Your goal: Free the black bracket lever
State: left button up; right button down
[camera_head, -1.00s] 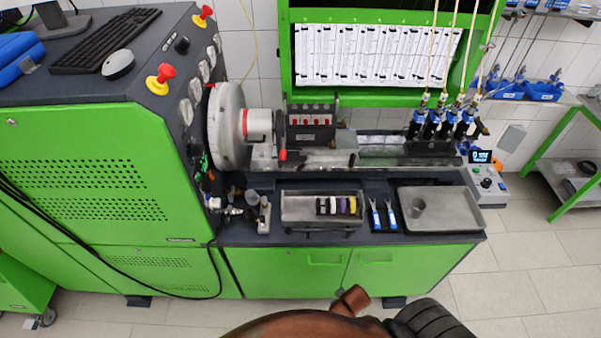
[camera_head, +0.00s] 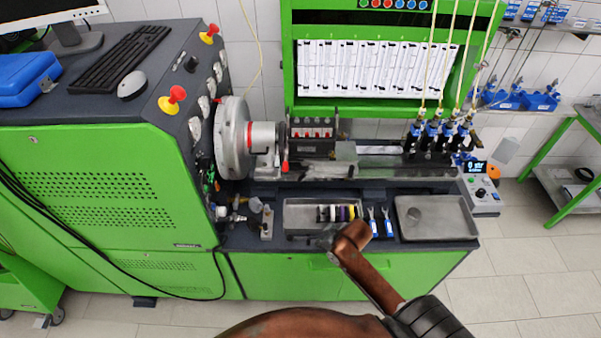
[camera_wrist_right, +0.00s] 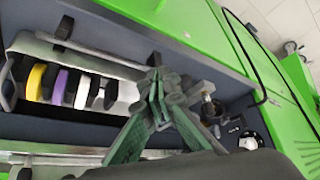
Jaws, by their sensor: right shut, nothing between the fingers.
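My right gripper (camera_head: 325,238) is in front of the near edge of the bench, by the metal tray with the coloured rings. In the right wrist view its fingers (camera_wrist_right: 155,80) are shut together with nothing between them. A dark bracket (camera_head: 311,146) with red parts stands on the testbench bed, right of the large round chuck (camera_head: 232,138). A small lever with a red end (camera_head: 285,165) hangs beside it. I cannot make out a separate black lever on the bracket. The right gripper is apart from the bracket, nearer me and lower. My left gripper is not in view.
The tray (camera_head: 296,210) holds several rings, also seen in the right wrist view (camera_wrist_right: 58,85). Two blue-handled tools (camera_head: 381,224) and a second tray (camera_head: 436,232) with a cup lie to its right. Small fittings (camera_head: 266,222) stand to its left.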

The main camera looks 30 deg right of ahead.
jog(key=w+d+r+t+y, duration=0.1)
jog(key=w+d+r, duration=0.1)
jog(key=w+r, duration=0.35)
jog(key=w+d+r+t, duration=0.1)
jog(key=w+d+r, duration=0.15)
jog(key=w, duration=0.55)
notch_tip(320, 180, up, 9)
jog(key=t, duration=0.2)
send_over(301, 176)
jog(key=s+d, duration=0.1)
jog(key=s, duration=0.3)
jog(key=shift+w+f+y, duration=0.15)
jog(key=shift+y, duration=0.25)
jog(key=p+x, duration=0.1)
jog(key=x, duration=0.9)
jog(key=shift+f, duration=0.1)
jog(key=s, duration=0.1)
jog(key=s+f+p, duration=0.1)
jog(key=s+p, duration=0.1)
jog(key=shift+d+f, duration=0.25)
jog(key=shift+d, duration=0.15)
jog(key=shift+s+d+f, duration=0.15)
jog(key=shift+s+f, duration=0.1)
jog(key=shift+s, duration=0.15)
jog(key=shift+f, duration=0.1)
